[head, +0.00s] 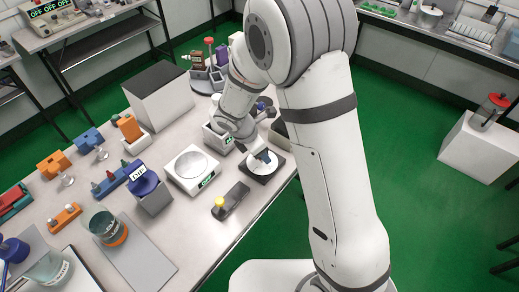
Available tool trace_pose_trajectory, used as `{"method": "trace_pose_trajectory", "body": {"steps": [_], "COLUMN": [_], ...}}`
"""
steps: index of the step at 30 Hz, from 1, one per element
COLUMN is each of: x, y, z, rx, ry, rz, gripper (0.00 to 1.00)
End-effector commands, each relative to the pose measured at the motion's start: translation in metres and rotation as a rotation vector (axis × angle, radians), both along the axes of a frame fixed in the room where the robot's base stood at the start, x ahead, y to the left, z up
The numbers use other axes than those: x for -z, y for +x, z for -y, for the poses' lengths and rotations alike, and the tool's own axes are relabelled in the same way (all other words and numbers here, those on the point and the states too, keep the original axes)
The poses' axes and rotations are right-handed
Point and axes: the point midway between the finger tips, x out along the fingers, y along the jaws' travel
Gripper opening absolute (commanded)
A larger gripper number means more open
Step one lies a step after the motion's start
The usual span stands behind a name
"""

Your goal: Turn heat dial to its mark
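My white arm reaches down over the bench, and my gripper (262,153) is at a dark square unit with a pale round face (264,169), near the bench's right edge. The round face may be the heat dial, but its mark is too small to make out. The gripper is over or against this face; I cannot tell if it touches. Its fingers are small and partly merged with the unit, so their opening does not show.
A white scale-like device (191,170) with a round plate and green display stands just left. A dark tester with a yellow knob (219,202) lies in front. A white box with a dark top (159,95), blue and orange tools and beakers crowd the bench. Green floor is open at right.

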Motion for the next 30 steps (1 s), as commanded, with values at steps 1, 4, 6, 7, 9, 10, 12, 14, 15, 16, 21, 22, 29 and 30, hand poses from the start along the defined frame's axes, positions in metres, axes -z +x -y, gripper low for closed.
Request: {"method": "trace_pose_trajectory", "body": {"steps": [1, 4, 6, 7, 9, 10, 12, 14, 15, 16, 21, 22, 29, 30], "x": [-0.002, -0.011, -0.021, -0.026, -0.038, -0.043, -0.053, -0.06, -0.064, -0.066, -0.072, -0.072, -0.072, -0.072], "y": [0.0, -0.001, -0.003, -0.004, -0.007, -0.008, -0.01, -0.012, -0.013, -0.013, -0.015, -0.015, -0.015, -0.015], "z": [-0.001, -0.004, -0.008, -0.01, -0.014, -0.016, -0.02, -0.022, -0.024, -0.025, -0.026, -0.026, -0.026, -0.026], "rx": [0.0, 0.0, 0.0, -0.001, -0.001, -0.001, -0.002, 0.0, -0.001, -0.001, -0.001, -0.001, 0.0, 0.0], "ry": [0.0, 0.002, 0.002, 0.003, 0.003, 0.003, 0.002, 0.002, 0.002, 0.001, 0.0, 0.0, 0.0, 0.0], "rz": [0.001, 0.003, 0.004, 0.004, 0.005, 0.004, 0.004, 0.003, 0.004, 0.002, 0.0, 0.0, 0.0, 0.0], "gripper": [0.55, 0.55, 0.55, 0.55, 0.55, 0.55, 0.55, 0.55, 0.55, 0.55, 0.55, 0.55, 0.55, 0.55]}}
